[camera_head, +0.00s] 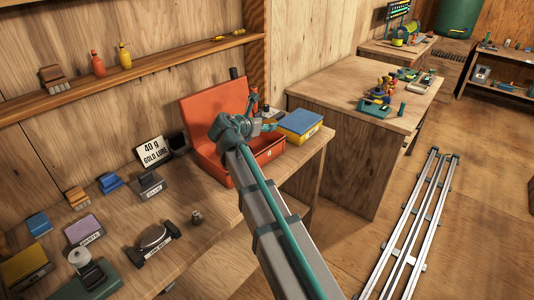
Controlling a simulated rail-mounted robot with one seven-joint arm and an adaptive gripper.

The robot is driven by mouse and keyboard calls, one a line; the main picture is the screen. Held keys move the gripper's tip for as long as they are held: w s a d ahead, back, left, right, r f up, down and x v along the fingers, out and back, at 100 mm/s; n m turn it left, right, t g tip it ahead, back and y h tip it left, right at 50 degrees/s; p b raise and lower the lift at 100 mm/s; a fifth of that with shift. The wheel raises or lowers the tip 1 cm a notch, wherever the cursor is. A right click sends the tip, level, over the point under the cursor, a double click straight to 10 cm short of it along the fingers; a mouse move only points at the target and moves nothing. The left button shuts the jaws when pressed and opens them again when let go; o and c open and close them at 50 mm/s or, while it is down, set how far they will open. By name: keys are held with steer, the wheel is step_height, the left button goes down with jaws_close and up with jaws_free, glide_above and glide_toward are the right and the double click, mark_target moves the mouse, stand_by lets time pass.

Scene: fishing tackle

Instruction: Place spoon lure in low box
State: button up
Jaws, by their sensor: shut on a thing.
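My gripper (268,117) is small in the view, at the right side of the open red tackle box (265,151), beyond my arm's teal joint. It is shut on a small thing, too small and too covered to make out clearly. I cannot pick out a spoon lure for certain. A sign (154,151) reading "40 g gold lure" stands on the bench left of the red box. A low blue-and-yellow box (301,122) with a label sits right of the gripper; I cannot read its label, nor tell whether it is the low box.
A shelf (140,78) runs above. Another table (345,80) stands behind right; floor rails (418,220) lie right.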

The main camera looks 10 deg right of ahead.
steer(key=w+f+p, duration=0.2)
steer(key=w+f, duration=0.2)
steer(key=w, duration=0.7)
steer(key=shift+n+t, duration=0.3)
steer(key=shift+w+d+f+p, duration=0.1)
steer(key=shift+w+f+p, duration=0.4)
steer(key=shift+f, duration=0.95)
steer(key=shift+w+f+p, duration=0.25)
steer(key=shift+w+f, duration=0.5)
steer(key=shift+f, duration=0.75)
steer(key=shift+w+d+f+p, duration=0.1)
steer(key=shift+w+f+p, duration=0.4)
steer(key=shift+f, duration=0.95)
steer(key=shift+w+f, duration=0.15)
steer(key=shift+f, duration=0.45)
steer(key=o, duration=1.2)
